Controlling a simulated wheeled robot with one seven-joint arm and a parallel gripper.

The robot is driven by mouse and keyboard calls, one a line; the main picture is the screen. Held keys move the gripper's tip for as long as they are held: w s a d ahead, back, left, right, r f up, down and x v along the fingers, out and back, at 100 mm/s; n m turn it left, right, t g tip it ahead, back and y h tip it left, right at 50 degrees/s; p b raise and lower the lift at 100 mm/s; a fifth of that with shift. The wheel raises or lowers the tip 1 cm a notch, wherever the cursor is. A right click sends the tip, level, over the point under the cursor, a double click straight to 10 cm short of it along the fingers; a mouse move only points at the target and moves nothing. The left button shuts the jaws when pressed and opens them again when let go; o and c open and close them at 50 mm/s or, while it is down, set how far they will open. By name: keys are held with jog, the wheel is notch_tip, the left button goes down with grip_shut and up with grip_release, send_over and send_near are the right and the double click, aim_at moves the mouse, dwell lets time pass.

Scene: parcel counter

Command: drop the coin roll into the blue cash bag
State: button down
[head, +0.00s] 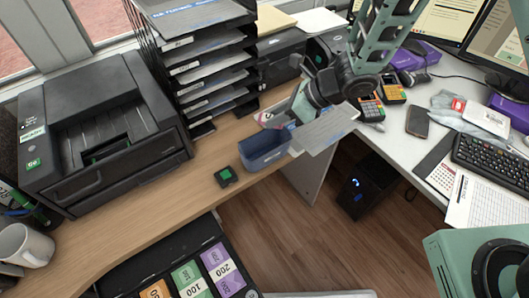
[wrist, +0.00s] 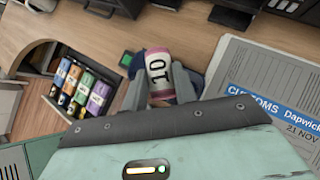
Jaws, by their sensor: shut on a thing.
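The coin roll (wrist: 158,75), pink and white with a "10" on it, is held between the two fingers of my gripper (wrist: 160,92) in the wrist view. In the head view my gripper (head: 281,120) is above and just behind the blue cash bag (head: 264,156), and only a small pink bit of the roll shows. The bag stands open at the top on the wooden counter, near its front edge. In the wrist view a dark blue part of the bag (wrist: 137,66) shows behind the roll; most of it is hidden by the roll and fingers.
A small black box with a green top (head: 227,176) sits left of the bag. A printer (head: 100,130) and a paper rack (head: 205,75) stand behind. A customs sheet (head: 328,130) lies right of the bag.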

jog(key=shift+f, duration=0.35)
jog(key=c, duration=1)
grip_release()
jog(key=shift+c, duration=0.2)
jog(key=v, duration=1.7)
jog(key=shift+d+b, duration=0.2)
jog(key=shift+b, duration=0.2)
jog(key=shift+r, duration=0.15)
